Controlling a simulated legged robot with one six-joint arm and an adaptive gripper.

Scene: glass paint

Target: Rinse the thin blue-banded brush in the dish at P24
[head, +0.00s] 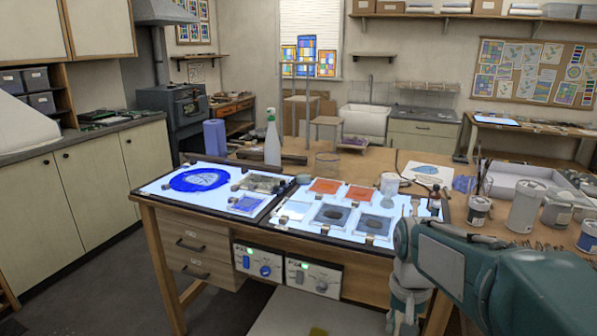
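A clear glass vessel (327,165) stands at the back of the light table. Thin upright sticks that look like brushes (481,176) rise by a grey tin (479,210) on the right; a blue band is too small to make out. My arm comes in from the lower right, bends over the table's front right corner and runs down out of the picture. My gripper's fingertips do not show.
Lit panels hold a blue round piece (200,180), orange glass squares (326,186) and dark squares (331,215). A white spray bottle (272,138) stands behind them. Several tins, including a large pale can (524,207), crowd the right side. Floor is free at left.

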